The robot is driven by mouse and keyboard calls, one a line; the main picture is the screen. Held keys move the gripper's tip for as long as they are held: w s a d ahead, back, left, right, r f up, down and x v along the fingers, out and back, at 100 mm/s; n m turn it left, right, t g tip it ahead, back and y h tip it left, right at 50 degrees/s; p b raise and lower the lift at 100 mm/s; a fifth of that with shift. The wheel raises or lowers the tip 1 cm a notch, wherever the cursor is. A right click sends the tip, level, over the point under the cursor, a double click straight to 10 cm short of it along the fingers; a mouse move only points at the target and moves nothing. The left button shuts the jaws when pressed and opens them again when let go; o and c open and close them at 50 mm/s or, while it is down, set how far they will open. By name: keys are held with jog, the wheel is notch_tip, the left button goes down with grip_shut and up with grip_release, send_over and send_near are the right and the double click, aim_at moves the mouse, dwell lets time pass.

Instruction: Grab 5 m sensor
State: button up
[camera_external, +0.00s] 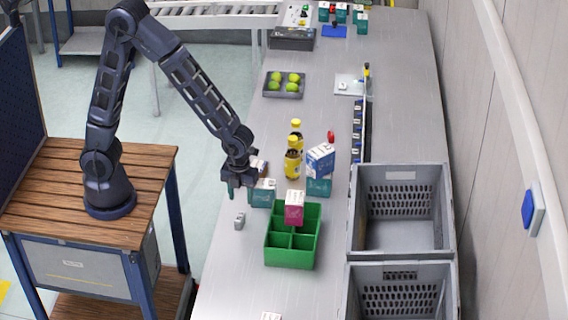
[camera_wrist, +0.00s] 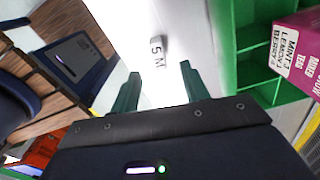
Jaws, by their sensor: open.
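The 5 m sensor is a small grey block (camera_external: 239,221) on the metal table, left of the green divided bin. In the wrist view, the sensor (camera_wrist: 158,41) lies ahead of and roughly between my two fingers, with the text "5 M" showing. My gripper (camera_external: 240,190) is above the table, a little higher in the picture than the sensor and apart from it. Its green fingers (camera_wrist: 160,88) are spread and empty in the wrist view.
A green divided bin (camera_external: 290,258) holds a pink tea box (camera_external: 294,207). A teal box (camera_external: 263,192) stands close to my gripper. Yellow-capped bottles (camera_external: 292,163) and a blue-white box (camera_external: 320,160) are behind. Grey crates (camera_external: 402,258) stand right. Table left of the bin is mostly clear.

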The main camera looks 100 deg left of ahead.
aim_at(240, 216)
notch_tip(240, 216, down, 4)
jog(key=shift+f, duration=0.1)
jog(key=f, duration=0.4)
jog(key=shift+s+d, duration=0.3)
jog(key=shift+s, duration=0.05)
jog(key=shift+f, duration=0.65)
grip_shut()
